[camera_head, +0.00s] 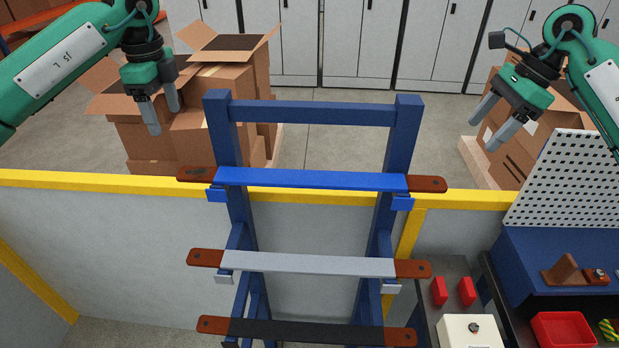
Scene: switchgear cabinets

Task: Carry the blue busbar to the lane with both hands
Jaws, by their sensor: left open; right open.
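The blue busbar (310,180) lies level across the top pair of brackets on a dark blue rack (310,112). Its two ends are bare reddish-brown copper tabs that stick out past the rack posts. My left gripper (163,120) is open and empty, above and to the left of the busbar's left end. My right gripper (492,124) is open and empty, above and to the right of its right end. Neither gripper touches the busbar. I cannot make out a marked lane.
A grey busbar (310,264) and a black busbar (305,332) rest lower on the rack. A yellow-topped low wall (100,181) runs behind it. Cardboard boxes (235,100) stand at back left. A blue workbench (540,262) with a pegboard (575,180) stands at right.

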